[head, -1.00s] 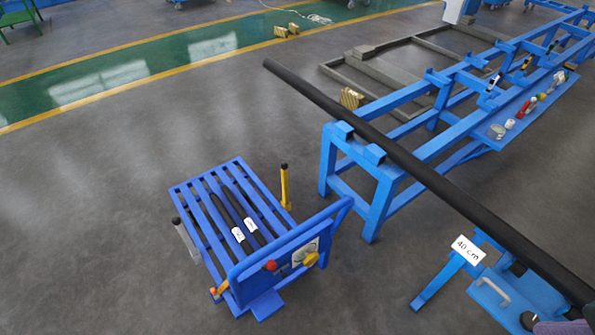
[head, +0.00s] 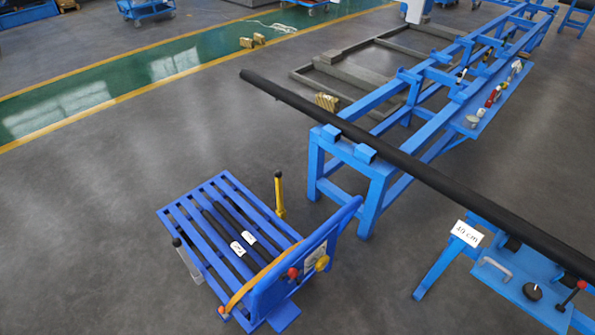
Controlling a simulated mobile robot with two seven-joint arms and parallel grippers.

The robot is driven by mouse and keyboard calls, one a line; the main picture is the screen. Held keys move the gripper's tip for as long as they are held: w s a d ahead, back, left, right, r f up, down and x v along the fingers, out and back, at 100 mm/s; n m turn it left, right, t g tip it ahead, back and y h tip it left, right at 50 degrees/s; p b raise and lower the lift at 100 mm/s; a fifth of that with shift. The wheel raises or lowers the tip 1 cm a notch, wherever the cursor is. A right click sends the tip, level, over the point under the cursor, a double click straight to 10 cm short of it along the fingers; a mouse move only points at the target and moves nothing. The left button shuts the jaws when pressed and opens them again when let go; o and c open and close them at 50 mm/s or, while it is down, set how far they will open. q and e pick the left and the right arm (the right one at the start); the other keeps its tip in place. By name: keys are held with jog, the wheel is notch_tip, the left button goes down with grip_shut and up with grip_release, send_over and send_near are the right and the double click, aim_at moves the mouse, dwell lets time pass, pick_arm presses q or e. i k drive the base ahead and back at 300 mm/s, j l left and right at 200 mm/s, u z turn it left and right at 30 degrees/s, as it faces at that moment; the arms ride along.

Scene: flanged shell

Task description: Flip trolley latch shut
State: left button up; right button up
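The blue slatted trolley (head: 196,212) stands on the floor at lower left, with a raised blue end frame (head: 290,284) at its near end. That frame carries a red knob (head: 293,272) and a yellow knob (head: 322,263). An orange-yellow curved strip (head: 250,286) runs along the near end of the deck. A yellow post with a black top (head: 279,195) stands at the right side, and a grey post with a black top (head: 187,259) at the left side. I cannot tell which part is the latch or whether it is shut. Neither gripper is in view.
Black labelled bars (head: 228,230) lie on the trolley deck. A long black pipe (head: 400,160) rests across a blue stand (head: 372,180) at right. A lever with a red knob (head: 572,293) stands at lower right. The floor left of the trolley is clear.

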aim_at(299, 281)
jog(key=l+u, duration=0.5)
jog(key=l, duration=0.3)
jog(key=l+u, duration=0.5)
jog(key=l, duration=0.3)
jog(key=k, duration=0.05)
